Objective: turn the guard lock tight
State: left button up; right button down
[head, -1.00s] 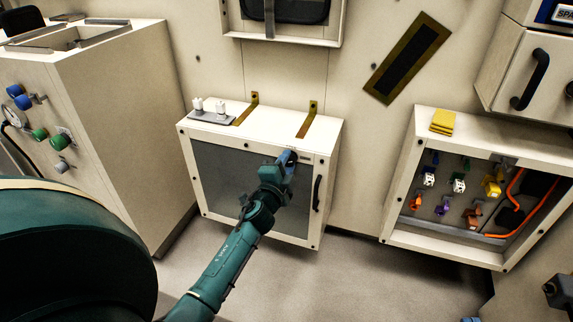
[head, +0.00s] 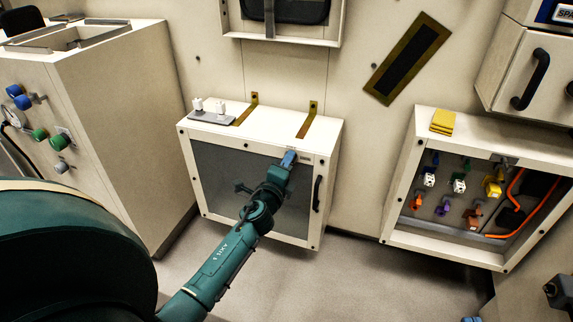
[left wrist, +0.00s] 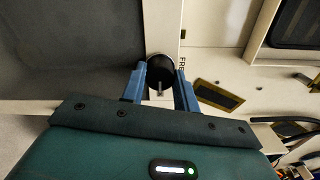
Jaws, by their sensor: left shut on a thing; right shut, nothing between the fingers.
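The guard lock (left wrist: 160,67) shows in the left wrist view as a dark round knob on the pale frame of the cabinet. My left gripper (head: 290,157) is at the upper right part of the cabinet front in the head view. Its blue fingers (left wrist: 160,90) are on either side of the knob and shut on it. In the head view the fingers hide the lock. Only a small blue tip of my right gripper (head: 470,319) shows at the bottom edge, empty and away from the cabinets.
The cabinet (head: 235,125) has a dark mesh front, a black handle (head: 317,193) right of my left gripper, and brass brackets on top. An open cabinet (head: 402,190) with coloured fittings stands to the right. Clear floor (head: 345,275) lies between.

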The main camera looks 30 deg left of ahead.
pick_arm(q)
jog(key=shift+w+r, duration=0.1)
jog(key=o, duration=1)
jog(key=v, duration=1.3)
jog(key=shift+d, duration=0.1)
